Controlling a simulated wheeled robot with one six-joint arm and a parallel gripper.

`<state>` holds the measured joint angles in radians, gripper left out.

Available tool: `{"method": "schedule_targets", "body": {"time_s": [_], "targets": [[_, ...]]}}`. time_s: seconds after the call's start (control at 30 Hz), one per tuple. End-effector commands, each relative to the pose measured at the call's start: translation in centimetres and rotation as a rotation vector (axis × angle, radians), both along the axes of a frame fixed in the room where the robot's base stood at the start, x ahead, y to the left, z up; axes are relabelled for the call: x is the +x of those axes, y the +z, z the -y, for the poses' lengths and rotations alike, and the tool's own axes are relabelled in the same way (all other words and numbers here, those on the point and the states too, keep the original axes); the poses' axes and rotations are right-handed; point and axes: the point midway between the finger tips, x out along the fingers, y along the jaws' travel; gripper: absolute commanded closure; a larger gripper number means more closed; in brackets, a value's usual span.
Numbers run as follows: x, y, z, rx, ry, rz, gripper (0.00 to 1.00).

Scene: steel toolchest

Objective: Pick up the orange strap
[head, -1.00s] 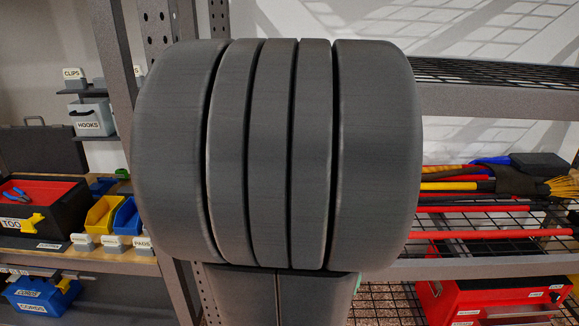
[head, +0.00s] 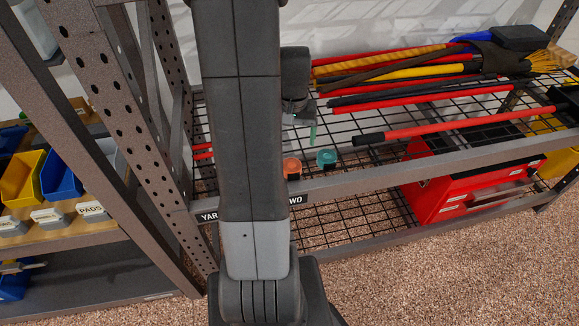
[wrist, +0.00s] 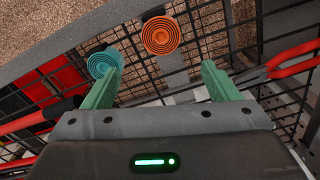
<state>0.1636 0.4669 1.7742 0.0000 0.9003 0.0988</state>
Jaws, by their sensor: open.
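The orange strap (head: 292,166) is a round coil at the front edge of the wire shelf. In the wrist view the orange strap (wrist: 160,35) shows as ringed circles, ahead of and between my fingertips, at the top of the picture. A similar teal coil (head: 326,157) is just to its right in the head view; it also shows at the left in the wrist view (wrist: 103,62), partly behind a finger. My gripper (wrist: 160,80) has green fingers spread apart with nothing between them. In the head view my gripper (head: 312,128) hangs above and behind the coils, partly hidden.
Red and dark long-handled tools (head: 430,95) lie on the wire shelf at the right and back. A red toolbox (head: 440,190) stands below. The steel front rail (head: 370,182) runs close to the coils. A perforated upright (head: 125,110) stands at the left.

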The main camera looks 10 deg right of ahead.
Motion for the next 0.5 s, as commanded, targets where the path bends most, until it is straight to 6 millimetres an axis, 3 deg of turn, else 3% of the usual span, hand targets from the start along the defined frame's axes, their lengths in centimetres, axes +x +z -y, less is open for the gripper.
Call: {"method": "schedule_targets", "body": {"time_s": [0.1, 0.5], "targets": [[-0.1, -2.4, -0.1, 0.000, 0.001, -0.005, 0.18], [-0.8, -6.3, -0.4, 0.001, 0.002, -0.006, 0.18]]}}
